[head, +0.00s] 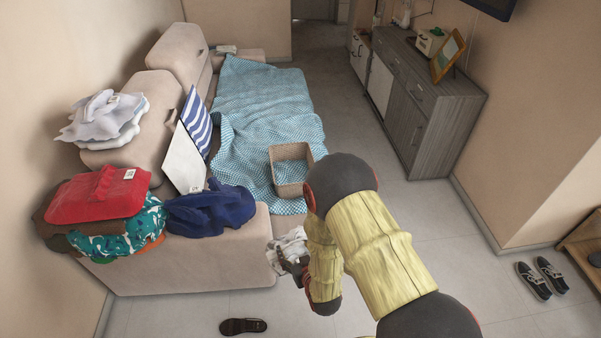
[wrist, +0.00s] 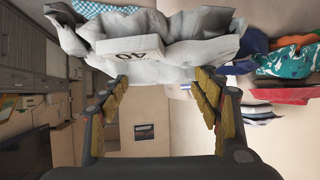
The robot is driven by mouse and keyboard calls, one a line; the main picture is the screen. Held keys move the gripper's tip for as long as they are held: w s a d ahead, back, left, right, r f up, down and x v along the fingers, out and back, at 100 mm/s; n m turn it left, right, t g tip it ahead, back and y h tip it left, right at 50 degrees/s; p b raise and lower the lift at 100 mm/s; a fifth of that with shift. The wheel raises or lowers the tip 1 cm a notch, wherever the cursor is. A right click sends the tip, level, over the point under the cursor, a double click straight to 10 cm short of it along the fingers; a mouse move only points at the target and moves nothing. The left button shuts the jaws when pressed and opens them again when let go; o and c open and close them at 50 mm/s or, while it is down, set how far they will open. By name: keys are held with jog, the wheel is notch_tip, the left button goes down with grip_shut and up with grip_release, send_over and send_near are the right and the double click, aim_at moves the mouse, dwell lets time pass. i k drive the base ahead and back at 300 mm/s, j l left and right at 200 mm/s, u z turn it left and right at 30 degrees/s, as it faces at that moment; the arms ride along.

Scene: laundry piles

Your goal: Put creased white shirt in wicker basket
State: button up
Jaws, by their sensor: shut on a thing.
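The creased white shirt (head: 289,246) hangs in my gripper (head: 298,270), beside the front right end of the sofa. In the wrist view the shirt (wrist: 180,42) spreads across the top of the picture, between and beyond the fingers of my gripper (wrist: 162,85), with a white printed tag on it. My gripper is shut on the shirt, though the fingers are far apart around the bunched cloth. The wicker basket (head: 291,152) stands upright on the sofa's blue patterned blanket, a little beyond my gripper. Blue patterned cloth shows inside it. My arm hides part of the area right of the basket.
The sofa (head: 190,277) bears a pile of white clothes (head: 104,117), a red garment (head: 99,194), a dark blue garment (head: 210,208) and cushions. A sideboard (head: 420,105) stands at the right wall. A slipper (head: 243,326) and shoes (head: 541,277) lie on the floor.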

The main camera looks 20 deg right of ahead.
aim_at(293, 171)
jog(key=i+l+z, duration=0.1)
jog(key=i+l, duration=0.15)
jog(key=i, duration=0.15)
jog(key=i+l+z, duration=0.15)
jog(key=i, duration=0.25)
jog(key=i+l+z, duration=0.1)
jog(key=i+l, duration=0.15)
jog(key=i, duration=0.15)
jog(key=i+l+z, duration=0.15)
jog(key=i, duration=0.3)
